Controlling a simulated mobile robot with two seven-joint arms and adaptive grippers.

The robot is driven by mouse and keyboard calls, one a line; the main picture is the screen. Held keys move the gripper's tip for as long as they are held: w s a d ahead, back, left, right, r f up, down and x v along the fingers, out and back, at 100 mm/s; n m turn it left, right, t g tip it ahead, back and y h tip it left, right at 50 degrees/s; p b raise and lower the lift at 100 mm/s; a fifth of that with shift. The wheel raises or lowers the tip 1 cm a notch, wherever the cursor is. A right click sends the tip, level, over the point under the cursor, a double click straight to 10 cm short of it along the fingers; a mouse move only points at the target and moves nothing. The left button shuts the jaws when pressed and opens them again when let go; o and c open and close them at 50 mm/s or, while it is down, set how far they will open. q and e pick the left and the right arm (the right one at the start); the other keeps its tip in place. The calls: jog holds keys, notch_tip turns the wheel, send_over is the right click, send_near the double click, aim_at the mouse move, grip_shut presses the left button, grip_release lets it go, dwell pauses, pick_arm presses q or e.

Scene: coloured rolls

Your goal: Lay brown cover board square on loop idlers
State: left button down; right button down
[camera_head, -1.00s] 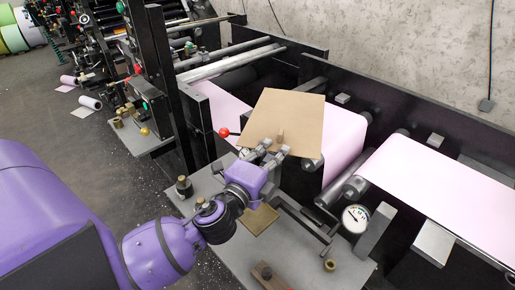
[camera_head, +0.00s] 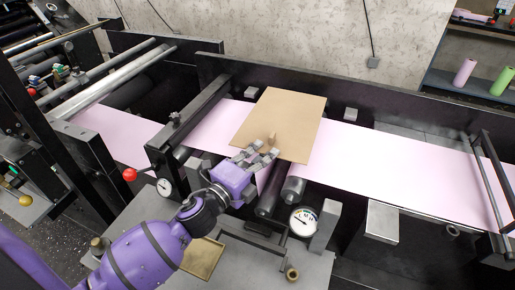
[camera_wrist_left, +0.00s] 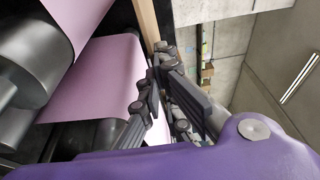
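The brown cover board (camera_head: 285,108) is a flat tan sheet with a small upright knob (camera_head: 271,138) near its front edge. My left gripper (camera_head: 263,149) is at that front edge, its fingers closed about the knob. Dark idler rollers (camera_head: 294,188) show just in front of and below the board. Whether the board touches anything below cannot be told. My right gripper is not in view.
The pink web (camera_head: 400,168) runs on to the right. A round gauge (camera_head: 303,221) and a grey block (camera_head: 326,225) stand in front of the rollers. A red ball knob (camera_head: 130,174) is at left. A brown plate (camera_head: 203,258) lies on the grey bench.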

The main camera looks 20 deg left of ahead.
pick_arm(q)
jog(key=shift+d+r+h, duration=0.15)
jog(key=shift+d+h, duration=0.15)
jog(key=shift+s, duration=0.15)
jog(key=shift+d, duration=0.1)
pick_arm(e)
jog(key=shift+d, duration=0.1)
